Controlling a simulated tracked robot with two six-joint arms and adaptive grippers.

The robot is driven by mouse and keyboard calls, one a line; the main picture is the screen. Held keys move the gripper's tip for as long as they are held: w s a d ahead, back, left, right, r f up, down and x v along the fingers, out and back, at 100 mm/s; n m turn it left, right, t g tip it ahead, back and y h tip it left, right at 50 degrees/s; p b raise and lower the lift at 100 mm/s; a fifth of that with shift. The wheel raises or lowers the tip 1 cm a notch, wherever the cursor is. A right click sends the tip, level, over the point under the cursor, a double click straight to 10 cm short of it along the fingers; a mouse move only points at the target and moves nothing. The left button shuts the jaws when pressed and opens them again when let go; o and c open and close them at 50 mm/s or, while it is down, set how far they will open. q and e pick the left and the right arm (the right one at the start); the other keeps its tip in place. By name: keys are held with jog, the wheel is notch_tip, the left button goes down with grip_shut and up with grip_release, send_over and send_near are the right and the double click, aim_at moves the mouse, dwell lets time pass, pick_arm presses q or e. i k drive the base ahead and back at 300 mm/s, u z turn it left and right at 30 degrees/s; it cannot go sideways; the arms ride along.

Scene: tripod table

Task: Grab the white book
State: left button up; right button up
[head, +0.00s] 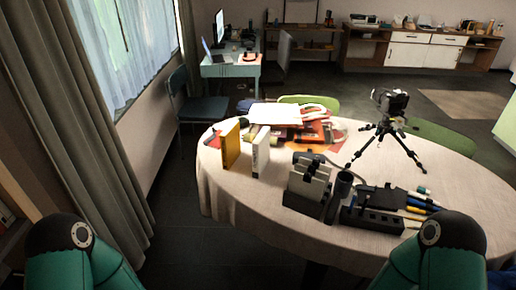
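The white book (261,153) stands upright on the tablecloth near the left part of the oval table (230,188). A yellow book (231,148) stands upright just left of it, with a small gap between them. My green arms show at the bottom left and bottom right corners, in front of the table. Neither gripper is in the picture, and neither arm touches the book.
Right of the white book stands a dark holder with grey items (309,180). A black organizer (371,218) with pens lies at the front right. A camera on a small tripod (386,135) stands behind. Papers and orange items (313,133) lie behind the books.

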aim_at(260, 146)
jog(key=u, duration=0.7)
jog(key=k, duration=0.7)
jog(key=u, duration=0.75)
jog(key=k, duration=0.6)
jog(key=u, duration=0.35)
jog(key=i, duration=1.25)
jog(key=z, duration=1.05)
jog(key=i, duration=1.6)
jog(key=z, duration=0.75)
jog(key=i, duration=0.8)
jog(key=z, duration=0.05)
jog(key=k, duration=0.85)
jog(key=z, duration=0.15)
jog(key=i, duration=0.2)
jog(key=z, duration=0.05)
